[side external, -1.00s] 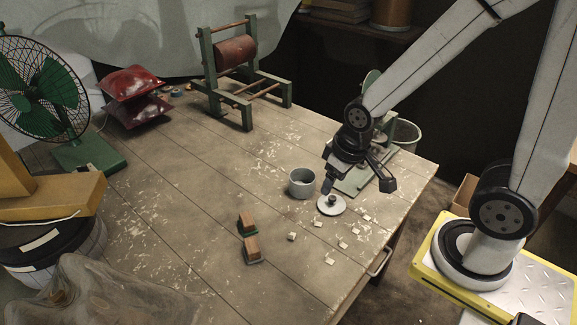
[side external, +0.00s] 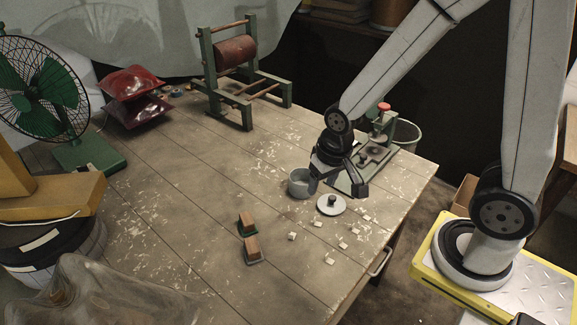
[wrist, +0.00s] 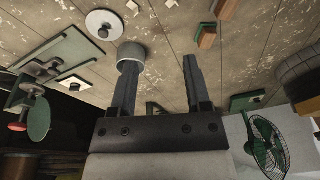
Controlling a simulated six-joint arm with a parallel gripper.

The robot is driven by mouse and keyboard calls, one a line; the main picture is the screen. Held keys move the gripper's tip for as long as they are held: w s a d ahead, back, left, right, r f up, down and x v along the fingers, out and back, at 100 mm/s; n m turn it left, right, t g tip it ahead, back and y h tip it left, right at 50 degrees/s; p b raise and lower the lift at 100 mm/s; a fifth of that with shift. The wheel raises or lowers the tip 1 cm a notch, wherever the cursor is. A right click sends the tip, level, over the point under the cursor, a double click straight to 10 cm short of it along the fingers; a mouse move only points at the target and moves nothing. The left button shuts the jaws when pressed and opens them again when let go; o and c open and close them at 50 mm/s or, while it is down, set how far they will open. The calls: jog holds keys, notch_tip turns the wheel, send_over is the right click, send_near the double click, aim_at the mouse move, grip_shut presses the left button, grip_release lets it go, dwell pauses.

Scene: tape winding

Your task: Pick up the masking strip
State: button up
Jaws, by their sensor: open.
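No masking strip can be made out for certain in either view. Several small pale pieces (side external: 343,245) lie scattered near the table's right front edge; I cannot tell whether any is the strip. My gripper (side external: 338,186) is open and empty above the table, between the grey cup (side external: 298,186) and the press, and partly covers the cup's right side. In the wrist view the jaws (wrist: 160,66) are spread wide with bare table between them, and the cup (wrist: 131,56) shows beyond the left fingertip.
A pale round lid (side external: 331,209) with a dark knob lies close below my gripper. A green press (side external: 378,150) with a red knob stands behind. Two wooden-topped blocks (side external: 247,223) lie left; a winding frame (side external: 240,75) stands at the back. The left middle table is clear.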

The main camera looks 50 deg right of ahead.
aim_at(291, 234)
jog(key=w+f+m, duration=0.2)
jog(key=f+m, duration=0.1)
jog(key=f, duration=0.1)
jog(key=w+a+f+m+g, duration=0.1)
jog(key=w+f+m, duration=0.1)
jog(key=f+m, duration=0.2)
jog(key=w+a+f+m+g, duration=0.1)
jog(key=w+f+m, duration=0.1)
jog(key=f+m, duration=0.2)
jog(key=shift+w+a+f, duration=0.15)
jog(key=shift+w+f, duration=0.1)
jog(key=shift+f, duration=0.05)
jog(key=shift+f, duration=0.1)
jog(key=shift+f, duration=1.2)
jog(key=shift+f, duration=2.6)
jog(key=shift+c, duration=0.2)
grip_shut()
